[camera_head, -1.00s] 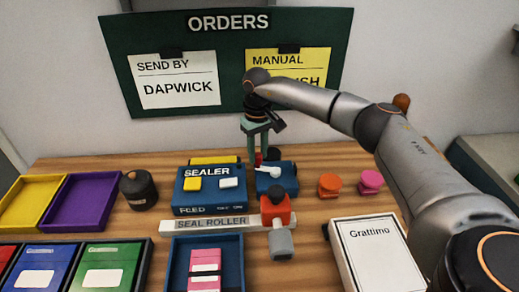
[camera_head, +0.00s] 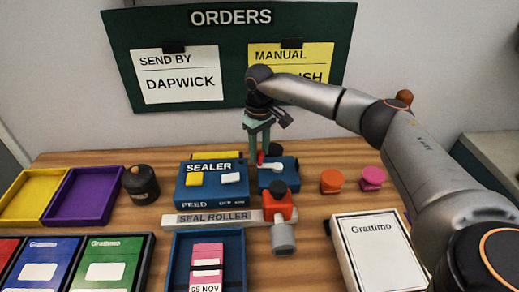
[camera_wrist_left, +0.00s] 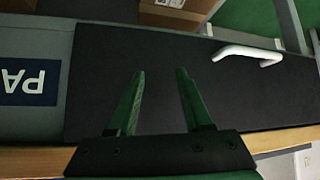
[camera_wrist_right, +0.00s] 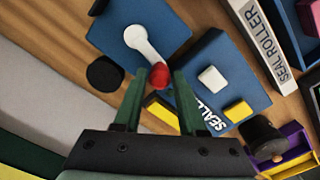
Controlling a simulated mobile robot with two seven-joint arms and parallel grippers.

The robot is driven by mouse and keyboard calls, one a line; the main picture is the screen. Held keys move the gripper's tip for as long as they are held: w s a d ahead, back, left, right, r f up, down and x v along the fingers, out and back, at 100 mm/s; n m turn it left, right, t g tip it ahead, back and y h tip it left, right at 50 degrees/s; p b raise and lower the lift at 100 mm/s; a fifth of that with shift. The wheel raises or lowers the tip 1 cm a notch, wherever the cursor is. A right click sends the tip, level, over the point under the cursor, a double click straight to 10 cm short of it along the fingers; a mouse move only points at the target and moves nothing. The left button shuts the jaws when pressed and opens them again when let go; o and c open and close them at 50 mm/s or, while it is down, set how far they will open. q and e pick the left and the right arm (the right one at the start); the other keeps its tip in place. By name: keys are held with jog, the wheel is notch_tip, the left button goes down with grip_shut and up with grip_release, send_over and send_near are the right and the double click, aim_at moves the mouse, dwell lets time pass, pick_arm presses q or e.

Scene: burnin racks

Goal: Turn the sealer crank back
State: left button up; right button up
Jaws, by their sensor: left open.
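The blue sealer (camera_head: 209,197) stands in the middle of the bench, with a smaller blue crank housing (camera_head: 289,178) at its right. A white crank arm (camera_head: 275,166) with a red knob (camera_head: 261,157) sits on that housing. In the right wrist view the crank arm (camera_wrist_right: 141,42) leads to the red knob (camera_wrist_right: 159,76). My right gripper (camera_head: 259,155) points down at the knob. Its open fingertips (camera_wrist_right: 159,80) are on either side of the knob, with small gaps showing. My left gripper (camera_wrist_left: 161,75) is open and empty, over a dark panel away from the sealer.
A seal roller bar (camera_head: 211,219) and a red block with a grey-ended handle (camera_head: 283,237) lie in front. A blue tray (camera_head: 237,266) holds a pink packet (camera_head: 206,266). A white Grattimo box (camera_head: 377,253) stands at the right. A dark jar (camera_head: 141,184) stands left of the sealer.

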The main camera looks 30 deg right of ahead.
jog(key=o, duration=0.3)
notch_tip(320, 180, up, 12)
jog(key=shift+r, duration=0.25)
dwell(0.3)
